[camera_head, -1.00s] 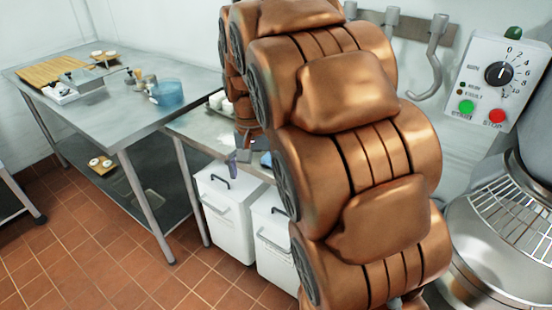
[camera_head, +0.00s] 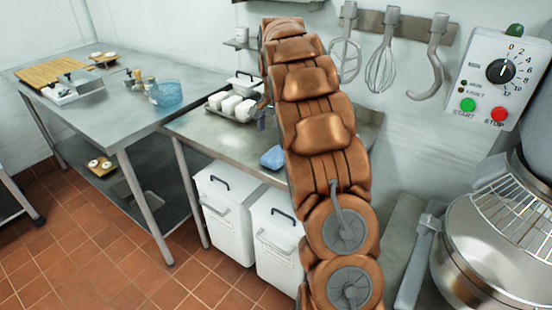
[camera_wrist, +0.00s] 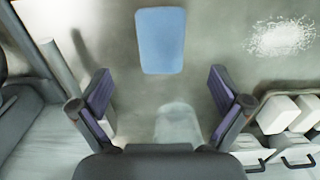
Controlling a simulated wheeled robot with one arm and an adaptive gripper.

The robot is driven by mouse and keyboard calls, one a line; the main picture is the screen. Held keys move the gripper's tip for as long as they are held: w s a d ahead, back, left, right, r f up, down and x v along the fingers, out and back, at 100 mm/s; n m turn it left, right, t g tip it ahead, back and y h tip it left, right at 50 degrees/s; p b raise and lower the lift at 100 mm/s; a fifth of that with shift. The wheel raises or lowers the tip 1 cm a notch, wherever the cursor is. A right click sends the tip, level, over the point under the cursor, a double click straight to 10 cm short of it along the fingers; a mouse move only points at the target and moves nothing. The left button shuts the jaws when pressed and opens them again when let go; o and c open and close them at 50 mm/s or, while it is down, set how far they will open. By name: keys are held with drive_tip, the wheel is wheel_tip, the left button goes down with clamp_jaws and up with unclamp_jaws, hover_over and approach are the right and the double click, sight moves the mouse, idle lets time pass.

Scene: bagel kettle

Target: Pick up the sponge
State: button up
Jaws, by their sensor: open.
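The sponge (camera_wrist: 160,41) is a blue rounded rectangle lying flat on the metal table. In the wrist view it is at the top middle, beyond my fingertips and apart from them. In the head view the sponge (camera_head: 273,157) shows at the table's front edge, just left of my arm. My gripper (camera_wrist: 160,88) is open and empty, its two purple-padded fingers spread wide above the table. In the head view the gripper is mostly hidden behind my arm, with only a small purple part beside it.
White blocks on a tray (camera_head: 232,106) stand at the back of the table (camera_head: 205,134); they show at the wrist view's lower right. A white powder patch (camera_wrist: 281,37) lies right of the sponge. White bins (camera_head: 228,200) stand below. A mixer (camera_head: 497,245) is at the right.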

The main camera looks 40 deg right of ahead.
sight(276, 154)
drive_tip(key=shift+w+d+f+p, duration=0.15)
drive_tip(key=shift+f+p, duration=0.45)
drive_tip(key=shift+f, duration=1.4)
drive_tip(key=shift+s+d+f+p, duration=0.1)
drive_tip(key=shift+f+p, duration=0.5)
drive_tip(key=shift+f, duration=1.35)
drive_tip(key=shift+w, duration=0.1)
drive_tip(key=shift+c, duration=0.2)
drive_tip(key=c, duration=1.2)
